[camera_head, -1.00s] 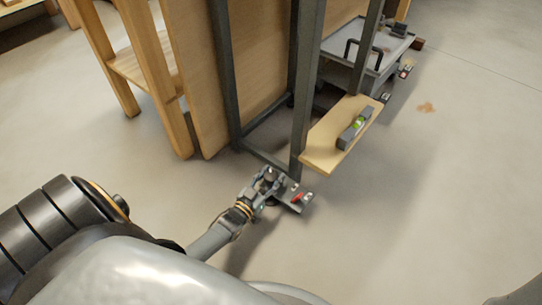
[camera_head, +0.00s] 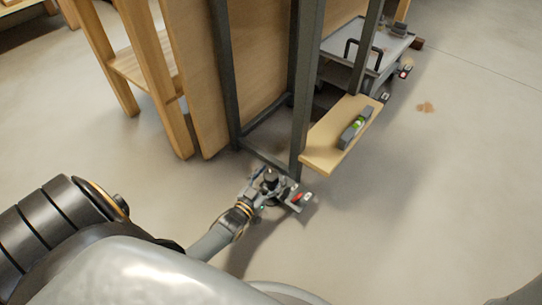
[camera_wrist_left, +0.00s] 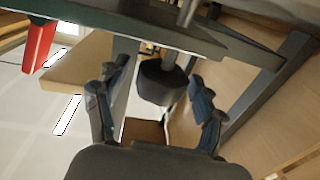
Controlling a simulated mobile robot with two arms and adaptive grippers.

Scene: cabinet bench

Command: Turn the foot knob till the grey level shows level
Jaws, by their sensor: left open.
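The foot knob (camera_wrist_left: 162,82) is a dark, round piece on a metal stem, under the frame's foot in the left wrist view. My left gripper (camera_wrist_left: 158,76) is open, with one finger on each side of the knob and visible gaps between. In the head view my left gripper (camera_head: 270,186) is low at the foot of the dark metal frame (camera_head: 299,110). The grey level (camera_head: 352,132) lies on a light wooden board at the frame's side. Its green vial shows, but the bubble is too small to read. My right gripper is not in view.
A red lever (camera_head: 297,197) sits on the foot beside my gripper; it also shows in the left wrist view (camera_wrist_left: 38,46). The wooden board (camera_head: 318,156) juts out above. A grey tray cart (camera_head: 350,50) stands behind.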

